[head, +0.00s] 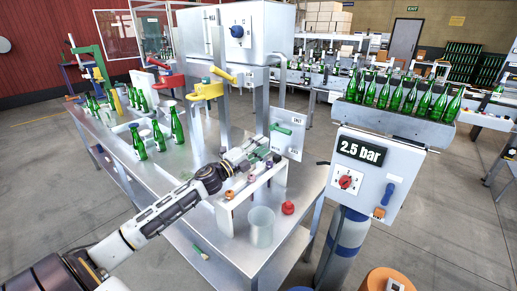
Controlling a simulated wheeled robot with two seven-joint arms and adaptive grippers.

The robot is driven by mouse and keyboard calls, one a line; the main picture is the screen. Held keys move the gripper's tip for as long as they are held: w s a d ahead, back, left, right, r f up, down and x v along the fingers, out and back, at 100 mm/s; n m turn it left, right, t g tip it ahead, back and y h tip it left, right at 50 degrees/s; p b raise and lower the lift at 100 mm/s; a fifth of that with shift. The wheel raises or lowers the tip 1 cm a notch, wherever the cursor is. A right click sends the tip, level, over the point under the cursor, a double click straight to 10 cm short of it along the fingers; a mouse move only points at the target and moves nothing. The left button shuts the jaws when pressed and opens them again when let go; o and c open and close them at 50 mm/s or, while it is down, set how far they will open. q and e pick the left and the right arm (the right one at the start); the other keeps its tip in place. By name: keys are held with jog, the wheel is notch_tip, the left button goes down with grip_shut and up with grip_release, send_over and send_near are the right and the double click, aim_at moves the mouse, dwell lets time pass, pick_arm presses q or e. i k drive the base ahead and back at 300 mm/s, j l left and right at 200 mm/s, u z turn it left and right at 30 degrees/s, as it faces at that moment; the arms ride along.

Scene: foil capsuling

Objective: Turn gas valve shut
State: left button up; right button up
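My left arm reaches in from the lower left, and its gripper (262,152) is over the steel table, beside a white upright panel (289,134) with a green bar on it. Greenish parts show at the fingertips; I cannot tell whether the fingers are open or shut. No part is plainly marked as the gas valve. A grey control box (376,175) at the right reads "2.5 bar" and carries a red knob (346,182) and a blue lever (388,194). A blue-grey cylinder (350,236) stands below it, partly hidden. My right gripper is out of view.
The steel table (213,252) holds green bottles (139,143), a clear cup (261,227) and a red knobbed object (288,208). A tray of green bottles (409,98) stands above the control box. Open floor (450,220) lies at the right.

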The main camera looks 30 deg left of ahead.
aim_at(390, 186)
jog(key=k+j, duration=0.25)
jog(key=k, duration=0.2)
jog(key=k+j, duration=0.25)
jog(key=k, duration=0.25)
